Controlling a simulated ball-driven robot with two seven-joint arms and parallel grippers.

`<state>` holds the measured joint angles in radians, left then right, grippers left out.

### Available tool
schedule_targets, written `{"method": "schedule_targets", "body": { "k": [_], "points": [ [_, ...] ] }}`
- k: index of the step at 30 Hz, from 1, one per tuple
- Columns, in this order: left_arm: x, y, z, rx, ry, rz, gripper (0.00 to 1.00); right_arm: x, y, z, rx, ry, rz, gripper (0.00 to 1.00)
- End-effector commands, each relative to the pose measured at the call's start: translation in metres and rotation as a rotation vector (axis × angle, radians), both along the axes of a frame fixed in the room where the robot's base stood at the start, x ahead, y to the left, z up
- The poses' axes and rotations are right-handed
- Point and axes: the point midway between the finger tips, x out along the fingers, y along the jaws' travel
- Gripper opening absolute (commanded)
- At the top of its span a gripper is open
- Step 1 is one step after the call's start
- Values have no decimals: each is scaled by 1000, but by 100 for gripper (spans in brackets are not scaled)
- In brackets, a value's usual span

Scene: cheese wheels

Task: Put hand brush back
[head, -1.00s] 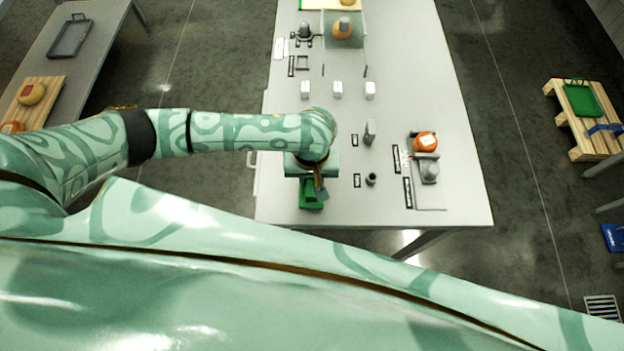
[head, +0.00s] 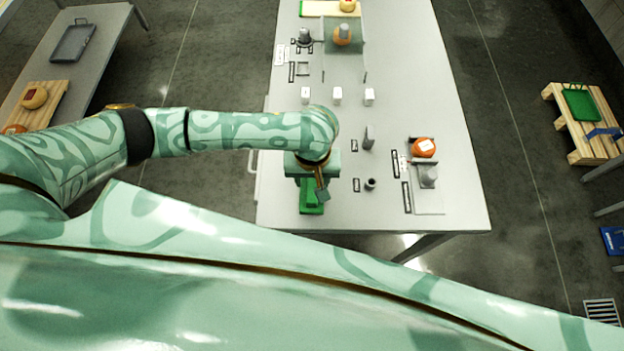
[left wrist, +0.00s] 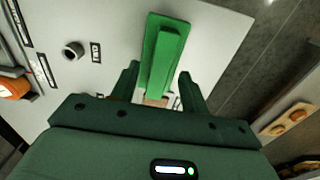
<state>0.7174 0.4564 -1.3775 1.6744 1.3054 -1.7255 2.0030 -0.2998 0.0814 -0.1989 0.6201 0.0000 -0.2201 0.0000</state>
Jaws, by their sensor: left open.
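A green hand brush (head: 311,200) lies at the near left end of the long light-grey table (head: 440,205). In the left wrist view the brush (left wrist: 163,48) shows as a flat green block with a raised green bar along it. My left gripper (head: 320,186) is over the brush, partly hiding it in the head view. In the left wrist view its two fingers (left wrist: 158,88) are apart, one on each side of the bar's near end. I cannot tell whether they touch it. My right gripper is not in view.
A small dark cup (head: 371,184) and an upright grey piece (head: 368,138) stand right of the gripper. An orange cheese wheel (head: 424,147) sits on a grey stand farther right. Several white blocks stand mid-table. A wooden pallet with a green tray (head: 580,103) stands at right.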

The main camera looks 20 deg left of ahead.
Motion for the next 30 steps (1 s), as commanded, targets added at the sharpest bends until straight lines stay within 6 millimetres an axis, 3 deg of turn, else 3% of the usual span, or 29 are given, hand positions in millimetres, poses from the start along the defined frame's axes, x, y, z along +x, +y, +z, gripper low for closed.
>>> {"method": "schedule_targets", "body": {
  "k": [1, 6, 12, 30],
  "points": [
    [1, 0, 19, -1, -4, -1, 45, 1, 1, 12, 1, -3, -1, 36],
    [1, 0, 59, 0, -3, 0, 45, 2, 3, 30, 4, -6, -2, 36],
    [0, 0, 85, 0, -1, 1, 45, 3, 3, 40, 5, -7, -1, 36],
    [0, 0, 88, 1, 0, 2, 45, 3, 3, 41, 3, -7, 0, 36]
  ]
}}
